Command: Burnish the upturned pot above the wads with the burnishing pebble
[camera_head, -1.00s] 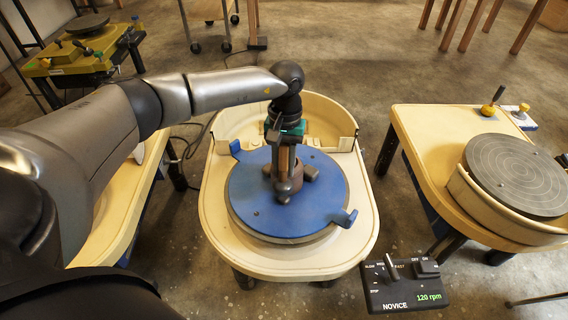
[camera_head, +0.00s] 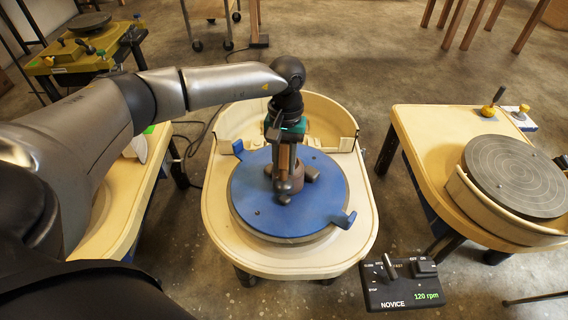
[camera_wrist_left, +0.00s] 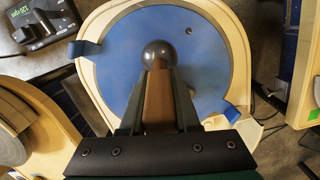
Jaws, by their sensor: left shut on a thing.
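The blue wheel head (camera_head: 245,205) sits in the middle, on the cream wheel table. The brownish upturned pot (camera_head: 299,184) is at its centre, mostly hidden behind my left gripper and the tool. A dark wad (camera_head: 312,173) shows beside the pot. My left gripper (camera_head: 284,158) points down over the pot, shut on the wooden handle of the burnishing pebble (camera_head: 284,198). In the left wrist view the round dark pebble (camera_wrist_left: 159,53) sticks out beyond the fingers. I cannot tell whether it touches the pot. My right gripper is not in view.
Blue clamps (camera_head: 345,218) stand out from the wheel head's edge. A control box (camera_head: 398,288) reading 120 rpm is at the front right. Another wheel table (camera_head: 430,150) stands to the right, and a cream table (camera_head: 105,235) lies under my left arm.

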